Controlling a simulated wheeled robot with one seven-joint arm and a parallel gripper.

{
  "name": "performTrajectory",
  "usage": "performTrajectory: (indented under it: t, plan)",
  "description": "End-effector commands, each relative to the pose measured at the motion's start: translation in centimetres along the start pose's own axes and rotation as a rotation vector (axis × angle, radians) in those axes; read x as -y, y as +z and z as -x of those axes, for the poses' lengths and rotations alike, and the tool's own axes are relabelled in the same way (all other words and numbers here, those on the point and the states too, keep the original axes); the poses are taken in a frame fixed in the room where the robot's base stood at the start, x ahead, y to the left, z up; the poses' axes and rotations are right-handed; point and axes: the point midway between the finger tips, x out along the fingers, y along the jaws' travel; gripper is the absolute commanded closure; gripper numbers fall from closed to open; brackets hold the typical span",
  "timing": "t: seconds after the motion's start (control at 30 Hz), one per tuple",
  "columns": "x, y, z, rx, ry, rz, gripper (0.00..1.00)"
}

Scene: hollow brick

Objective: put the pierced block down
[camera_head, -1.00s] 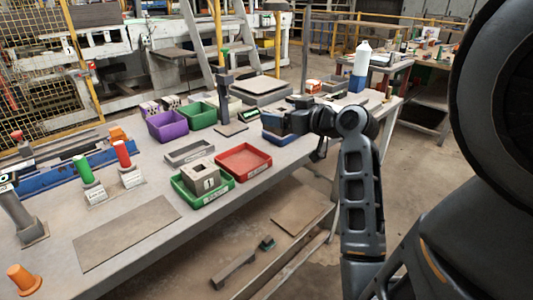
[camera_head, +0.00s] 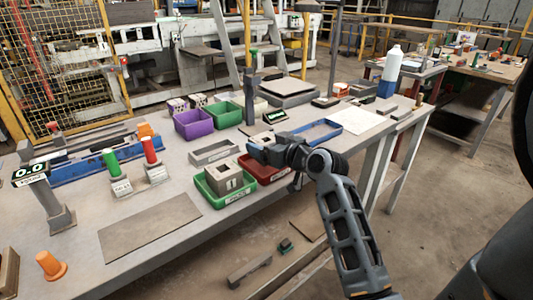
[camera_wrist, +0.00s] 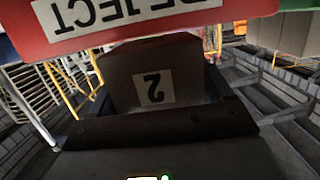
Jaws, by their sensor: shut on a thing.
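My gripper (camera_head: 259,149) is shut on a grey block (camera_head: 262,138) over the red tray (camera_head: 263,180); the arm covers part of the tray. In the wrist view, the block (camera_wrist: 128,75) bears an upside-down "2" and sits between the dark fingers (camera_wrist: 160,122). The tray's wall (camera_wrist: 130,18), labelled REJECT upside down, covers the edge of the block that faces the tray. So the block's lower part looks to be inside the tray; whether it touches the floor is hidden. Its hole cannot be made out.
A green tray (camera_head: 213,199) left of the red one holds a grey block (camera_head: 230,179) marked "1". A grey tray (camera_head: 213,152) stands behind, purple (camera_head: 194,125) and green (camera_head: 227,113) bins farther back. A blue-rimmed tray (camera_head: 318,134) lies to the right. The front-left mat (camera_head: 150,226) is bare.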

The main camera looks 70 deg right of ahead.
Motion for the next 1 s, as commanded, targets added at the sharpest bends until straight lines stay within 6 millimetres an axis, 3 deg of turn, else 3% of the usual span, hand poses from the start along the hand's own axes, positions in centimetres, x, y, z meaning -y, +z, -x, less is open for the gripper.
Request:
performTrajectory:
  t: [0.2,0.57,0.6,0.8,1.0]
  plan:
    - [0.0,2.8,-0.5,0.001,0.000,-0.001,0.63]
    - [0.0,3.3,-0.6,0.000,0.000,0.001,0.63]
    - [0.0,3.4,-0.6,0.001,0.000,0.000,0.20]
    - [0.0,3.3,-0.6,0.001,0.000,0.000,0.01]
    - [0.0,3.2,-0.6,0.001,0.000,0.000,0.00]
